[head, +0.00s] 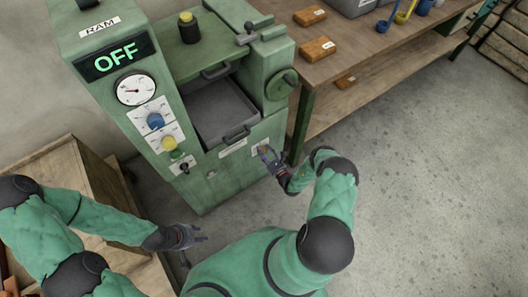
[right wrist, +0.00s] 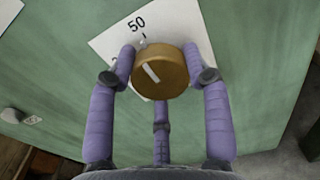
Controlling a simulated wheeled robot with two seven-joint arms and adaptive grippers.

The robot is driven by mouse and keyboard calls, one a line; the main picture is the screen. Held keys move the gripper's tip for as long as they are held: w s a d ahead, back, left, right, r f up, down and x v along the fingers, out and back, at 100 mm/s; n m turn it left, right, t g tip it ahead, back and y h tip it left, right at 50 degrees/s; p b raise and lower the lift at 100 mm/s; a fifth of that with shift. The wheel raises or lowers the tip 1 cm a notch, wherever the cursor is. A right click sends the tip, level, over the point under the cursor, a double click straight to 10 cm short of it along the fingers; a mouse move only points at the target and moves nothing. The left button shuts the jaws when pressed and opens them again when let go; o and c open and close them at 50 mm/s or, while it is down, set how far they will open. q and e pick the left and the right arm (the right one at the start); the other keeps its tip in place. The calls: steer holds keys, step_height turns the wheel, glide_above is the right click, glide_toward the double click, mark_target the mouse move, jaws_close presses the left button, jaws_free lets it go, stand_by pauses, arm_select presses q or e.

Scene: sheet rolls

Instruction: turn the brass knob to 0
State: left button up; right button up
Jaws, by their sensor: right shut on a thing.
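The brass knob (right wrist: 172,70) is a round, thick disc on a white plate (right wrist: 112,44) in the right wrist view. A short white line on its face slants from upper left to lower right. The plate shows the number 50 above the knob; another mark at the left is mostly hidden by a finger. My right gripper (right wrist: 165,75) is shut on the knob, with purple fingers at its left and right sides. In the head view my right gripper (head: 267,154) is at the low front of the green machine and largely covers the knob. My left gripper (head: 193,237) is open and empty.
The green machine (head: 190,190) has a display reading OFF (head: 116,56), a gauge, a blue knob (head: 155,121), a yellow knob (head: 169,143) and a grey drawer (head: 222,108). A wooden bench (head: 365,60) stands at the right, a wooden cabinet (head: 70,165) at the left.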

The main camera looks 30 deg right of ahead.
steer(key=shift+w+r+n, duration=0.1)
steer(key=shift+r+n, duration=0.05)
steer(key=shift+n, duration=0.15)
steer(key=n, duration=0.5)
steer(key=shift+n+b, duration=0.3)
steer(key=n, duration=1.1)
steer(key=shift+a+n, duration=0.2)
steer(key=shift+n, duration=0.2)
steer(key=n, duration=0.4)
steer(key=shift+a+f+n, duration=0.1)
steer(key=shift+f+n, duration=0.1)
steer(key=shift+n, duration=0.8)
